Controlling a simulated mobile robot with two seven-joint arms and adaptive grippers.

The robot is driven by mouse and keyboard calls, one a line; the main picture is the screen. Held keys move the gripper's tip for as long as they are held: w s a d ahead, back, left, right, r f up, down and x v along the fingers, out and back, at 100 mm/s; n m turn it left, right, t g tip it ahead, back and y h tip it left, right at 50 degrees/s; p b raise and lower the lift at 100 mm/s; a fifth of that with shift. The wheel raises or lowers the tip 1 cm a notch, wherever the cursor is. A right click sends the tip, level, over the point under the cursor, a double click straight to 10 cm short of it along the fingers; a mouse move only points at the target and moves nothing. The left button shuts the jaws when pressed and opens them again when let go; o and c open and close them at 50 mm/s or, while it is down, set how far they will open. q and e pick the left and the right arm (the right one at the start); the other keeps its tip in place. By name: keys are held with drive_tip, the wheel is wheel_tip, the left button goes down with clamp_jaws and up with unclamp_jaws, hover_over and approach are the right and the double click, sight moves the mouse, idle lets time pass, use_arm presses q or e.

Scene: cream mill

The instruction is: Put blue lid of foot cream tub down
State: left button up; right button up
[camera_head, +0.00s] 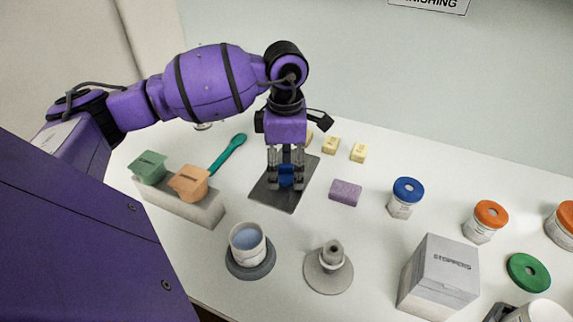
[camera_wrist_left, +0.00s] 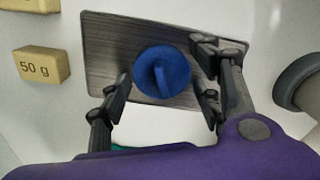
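The blue lid (camera_head: 287,172) is a round disc with a raised bar on top. It rests on a dark metal plate (camera_head: 266,196), and in the left wrist view the lid (camera_wrist_left: 150,68) lies flat on the brushed plate (camera_wrist_left: 108,38). My left gripper (camera_head: 286,183) points down over the lid. In the left wrist view its fingers (camera_wrist_left: 166,84) are spread wide on either side of the lid, with nothing held between them. An open tub (camera_head: 247,256) with pale blue contents stands on a grey round base. My right gripper is not in view.
A purple block (camera_head: 345,192) lies right of the plate, with small yellow blocks (camera_head: 330,145) behind. A teal spoon (camera_head: 228,154) lies left. A grey stand (camera_head: 328,270), a stoppers box (camera_head: 438,275), and another blue-lidded tub (camera_head: 406,196) stand to the right.

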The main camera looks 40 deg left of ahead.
use_arm(q)
drive_tip(key=shift+o, duration=0.3)
drive_tip(key=shift+r, duration=0.1)
wheel_tip(320, 180, up, 12)
drive_tip(key=shift+r, duration=0.15)
drive_tip(key=shift+a, duration=0.1)
idle(0.4)
